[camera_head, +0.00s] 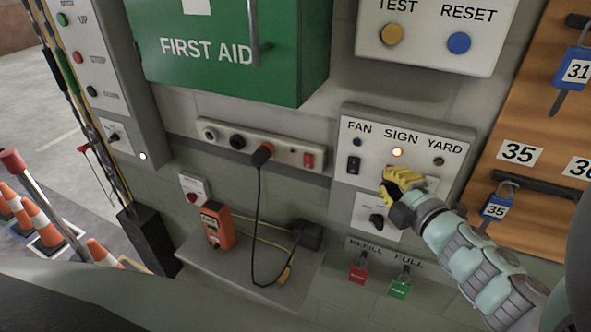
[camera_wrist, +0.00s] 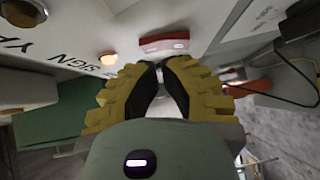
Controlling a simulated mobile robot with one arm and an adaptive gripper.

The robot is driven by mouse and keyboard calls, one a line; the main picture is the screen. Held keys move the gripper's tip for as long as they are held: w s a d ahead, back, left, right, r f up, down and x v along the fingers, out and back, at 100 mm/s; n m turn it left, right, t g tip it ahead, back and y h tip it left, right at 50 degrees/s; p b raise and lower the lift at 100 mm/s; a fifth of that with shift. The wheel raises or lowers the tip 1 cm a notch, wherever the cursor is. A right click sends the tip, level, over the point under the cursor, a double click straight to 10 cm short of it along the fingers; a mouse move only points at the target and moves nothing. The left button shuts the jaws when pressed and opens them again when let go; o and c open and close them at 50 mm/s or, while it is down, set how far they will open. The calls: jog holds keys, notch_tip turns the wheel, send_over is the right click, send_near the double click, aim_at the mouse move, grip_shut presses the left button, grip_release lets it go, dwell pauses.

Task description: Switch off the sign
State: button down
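The switch panel (camera_head: 425,141) on the wall is labelled FAN, SIGN and YARD. The amber SIGN lamp (camera_head: 397,152) is lit; it also glows in the wrist view (camera_wrist: 107,59). In the wrist view, a red-edged rocker switch (camera_wrist: 165,42) in line with the SIGN lamp lies just beyond my fingertips (camera_wrist: 162,65). The fingertips are together, with nothing held. I cannot tell whether they touch the switch.
The FAN switch (camera_head: 353,165) is close to the left, and the YARD lamp (camera_head: 438,161) is to the right. A black rotary knob (camera_head: 376,221) is below. The TEST/RESET panel (camera_head: 430,48) is above. A padlock board (camera_head: 540,145) stands at the right.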

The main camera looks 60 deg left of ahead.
jog(key=shift+w+a+r+p, duration=0.1)
jog(key=shift+w+a+p, duration=0.1)
jog(key=shift+p, duration=0.5)
jog(key=shift+s+a+f+p, duration=0.2)
jog(key=shift+s+f+p, duration=0.05)
jog(key=shift+f+p, duration=0.35)
jog(key=shift+f, duration=0.1)
